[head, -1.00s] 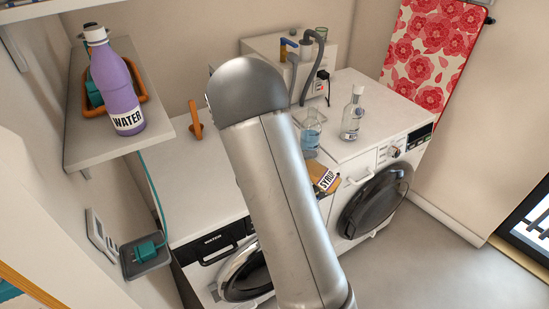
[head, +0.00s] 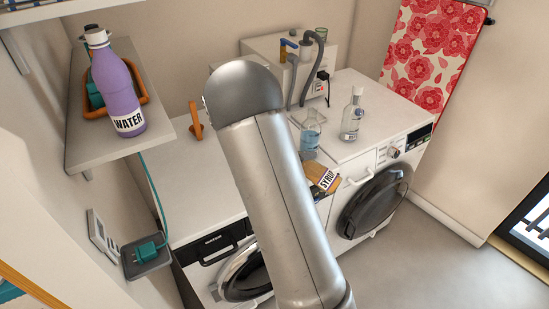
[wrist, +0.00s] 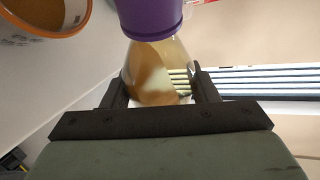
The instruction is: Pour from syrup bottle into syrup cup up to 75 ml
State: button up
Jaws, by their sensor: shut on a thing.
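The syrup bottle (wrist: 158,78) is clear, with brown syrup inside and a purple part at its far end. My gripper (wrist: 160,88) is shut on it in the wrist view, one finger on each side. In the head view the bottle's brown body with the SYRUP label (head: 327,180) shows tilted beside my arm. My gripper is hidden there behind the arm. A white cup with an orange rim (wrist: 84,22), likely the syrup cup, shows at the upper left of the wrist view with brown liquid in it. I cannot see a stream or read its level.
A glass flask with bluish liquid (head: 310,138) and a clear bottle (head: 352,115) stand on the white top (head: 350,90) above the washing machines. A grey box with hoses (head: 265,50) stands behind. A purple WATER bottle (head: 113,85) is on the left shelf (head: 85,150).

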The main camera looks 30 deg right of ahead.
jog(key=shift+w+a+r+n+h+p, duration=0.15)
jog(key=shift+r+n+h+p, duration=0.2)
jog(key=shift+p, duration=0.7)
jog(key=shift+w+r+n+h+p, duration=0.2)
jog(key=shift+r+p, duration=0.25)
jog(key=shift+p, duration=0.6)
dwell(0.6)
